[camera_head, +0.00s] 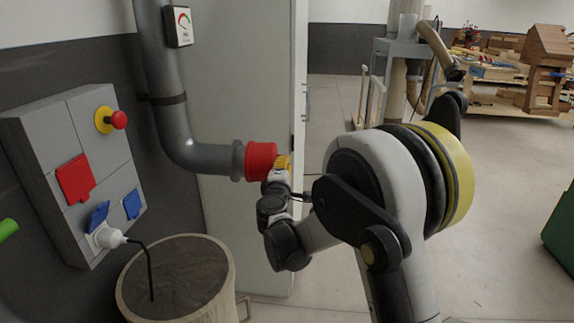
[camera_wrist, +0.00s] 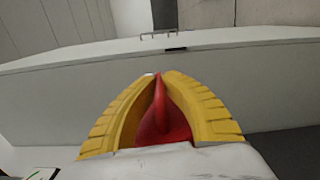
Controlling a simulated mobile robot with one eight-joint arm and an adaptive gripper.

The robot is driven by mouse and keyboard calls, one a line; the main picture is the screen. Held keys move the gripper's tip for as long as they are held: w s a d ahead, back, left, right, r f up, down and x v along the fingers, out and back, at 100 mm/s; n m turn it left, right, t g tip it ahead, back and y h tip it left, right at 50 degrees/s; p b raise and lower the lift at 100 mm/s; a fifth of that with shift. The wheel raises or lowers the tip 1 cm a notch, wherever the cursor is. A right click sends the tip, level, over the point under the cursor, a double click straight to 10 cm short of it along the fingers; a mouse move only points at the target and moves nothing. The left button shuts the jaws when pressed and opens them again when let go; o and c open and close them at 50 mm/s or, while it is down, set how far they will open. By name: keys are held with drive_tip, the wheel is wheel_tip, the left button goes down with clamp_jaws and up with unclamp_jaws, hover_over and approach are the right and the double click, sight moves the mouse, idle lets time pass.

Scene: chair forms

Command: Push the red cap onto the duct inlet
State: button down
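The red cap (camera_head: 260,161) sits at the open end of the grey duct, against the flange of the duct inlet (camera_head: 238,160). It looks in line with the pipe; how far it is seated cannot be told. My gripper (camera_head: 283,164) is at the cap's right side, its yellow fingers touching or very near it. In the wrist view my gripper (camera_wrist: 160,78) has its yellow fingers closed together around a red part of the cap (camera_wrist: 165,118). The cap's outer face is mostly hidden by the fingers.
A grey panel (camera_head: 88,125) with a red button, red cover and blue sockets is on the left wall. A round bin (camera_head: 228,268) stands below the duct. A pale door (camera_head: 240,80) is behind. A workbench (camera_head: 500,105) is far right, with open floor before it.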

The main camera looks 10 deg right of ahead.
drive_tip(key=shift+w+a, duration=0.15)
drive_tip(key=shift+a, duration=0.25)
drive_tip(key=shift+a, duration=0.25)
drive_tip(key=shift+w+a, duration=0.35)
drive_tip(key=shift+a, duration=0.55)
idle(1.2)
drive_tip(key=c, duration=1.5)
unclamp_jaws()
drive_tip(key=shift+a, duration=0.1)
drive_tip(key=shift+c, duration=0.2)
drive_tip(key=shift+s, duration=0.1)
